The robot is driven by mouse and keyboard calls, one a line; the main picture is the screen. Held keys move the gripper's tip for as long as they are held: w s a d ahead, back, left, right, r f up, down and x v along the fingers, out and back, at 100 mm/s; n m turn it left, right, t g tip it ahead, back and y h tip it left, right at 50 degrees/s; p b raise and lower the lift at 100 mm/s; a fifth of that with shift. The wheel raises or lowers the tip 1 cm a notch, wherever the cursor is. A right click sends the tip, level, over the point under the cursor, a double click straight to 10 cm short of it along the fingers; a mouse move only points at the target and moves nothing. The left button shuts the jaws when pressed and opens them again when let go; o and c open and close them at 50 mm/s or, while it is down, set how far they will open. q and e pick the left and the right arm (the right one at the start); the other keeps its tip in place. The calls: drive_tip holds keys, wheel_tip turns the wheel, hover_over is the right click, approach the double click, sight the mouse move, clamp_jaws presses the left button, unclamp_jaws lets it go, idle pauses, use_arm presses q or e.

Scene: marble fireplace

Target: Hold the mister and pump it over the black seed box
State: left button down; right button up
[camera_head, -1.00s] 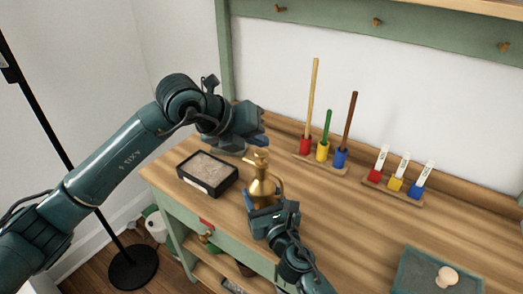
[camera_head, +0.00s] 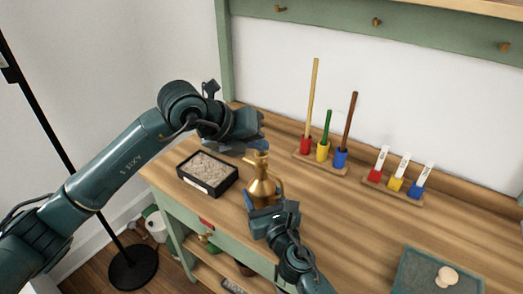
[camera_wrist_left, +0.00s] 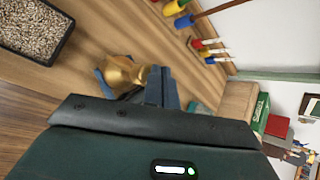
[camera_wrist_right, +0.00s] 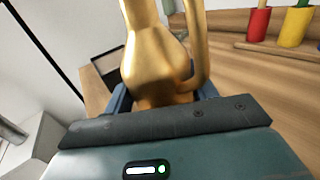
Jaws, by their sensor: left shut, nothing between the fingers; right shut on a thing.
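The gold mister (camera_head: 262,184) stands upright near the table's front edge, with its nozzle at the top and a handle on its right. My right gripper (camera_head: 272,208) is shut around its lower body; the right wrist view shows the mister (camera_wrist_right: 160,60) close up between the fingers. The black seed box (camera_head: 207,174) lies to the left of the mister, filled with pale grains; it also shows in the left wrist view (camera_wrist_left: 32,28). My left gripper (camera_head: 258,143) is shut and empty, just above the mister's top. Whether it touches the top is hard to tell.
A wooden rack (camera_head: 320,164) with red, yellow and blue holders and tall sticks stands behind. A second rack (camera_head: 396,192) of coloured pots with white tags is to its right. A dark green tray (camera_head: 415,275) with a pale knob lies front right. The table between is clear.

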sight(257, 155)
use_arm(q)
drive_tip(key=shift+f, duration=0.7)
idle(0.3)
drive_tip(key=shift+r, duration=1.4)
drive_tip(key=shift+r, duration=2.5)
idle(0.9)
wheel_tip(257, 155, up, 4)
drive_tip(key=shift+f, duration=0.1)
idle(0.4)
